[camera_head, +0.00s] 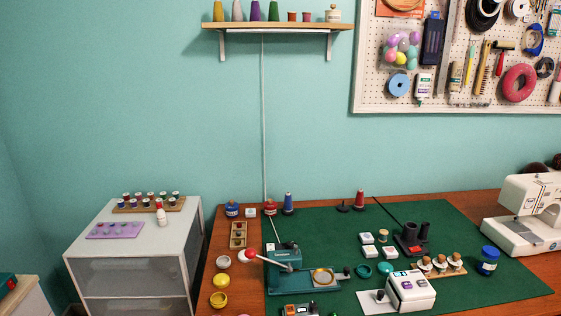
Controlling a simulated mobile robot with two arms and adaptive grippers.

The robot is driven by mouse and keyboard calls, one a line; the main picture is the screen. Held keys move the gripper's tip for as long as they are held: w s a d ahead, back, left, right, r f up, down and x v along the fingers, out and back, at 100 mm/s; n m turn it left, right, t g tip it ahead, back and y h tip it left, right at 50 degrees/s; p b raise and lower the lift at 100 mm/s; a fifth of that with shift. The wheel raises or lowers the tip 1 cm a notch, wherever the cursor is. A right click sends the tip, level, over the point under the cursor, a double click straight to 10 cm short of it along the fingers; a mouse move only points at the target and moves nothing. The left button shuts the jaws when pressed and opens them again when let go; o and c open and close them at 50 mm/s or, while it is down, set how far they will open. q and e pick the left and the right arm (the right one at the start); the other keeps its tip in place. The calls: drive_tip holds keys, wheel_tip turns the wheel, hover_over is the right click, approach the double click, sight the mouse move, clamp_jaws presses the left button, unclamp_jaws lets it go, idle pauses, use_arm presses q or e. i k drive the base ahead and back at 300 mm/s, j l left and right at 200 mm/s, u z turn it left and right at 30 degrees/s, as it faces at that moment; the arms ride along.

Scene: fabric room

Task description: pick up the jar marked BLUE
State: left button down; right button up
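A blue jar (487,262) with a blue lid and a pale label stands upright at the right side of the green mat (460,285). A smaller blue-lidded jar (232,210) with a pale label stands at the table's back left. A red-lidded jar (270,209) stands to its right, by the mat's back left corner. The lettering on these labels is too small to read, so I cannot tell which one is marked BLUE. Neither of my grippers is in view.
A white sewing machine (530,210) stands right of the mat. A wooden holder (445,270) with several round-topped pieces is just left of the right-hand blue jar. A teal device (300,278) and white device (411,291) stand in front. The mat's back middle is fairly clear.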

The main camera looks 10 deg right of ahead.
sight(486, 265)
drive_tip(key=z, duration=0.4)
drive_tip(key=l+z, duration=0.1)
drive_tip(key=z, duration=0.35)
drive_tip(key=i+z, duration=0.1)
drive_tip(key=z, duration=0.7)
drive_tip(key=i+l, duration=0.35)
drive_tip(key=l+z, duration=0.05)
drive_tip(key=l, duration=0.05)
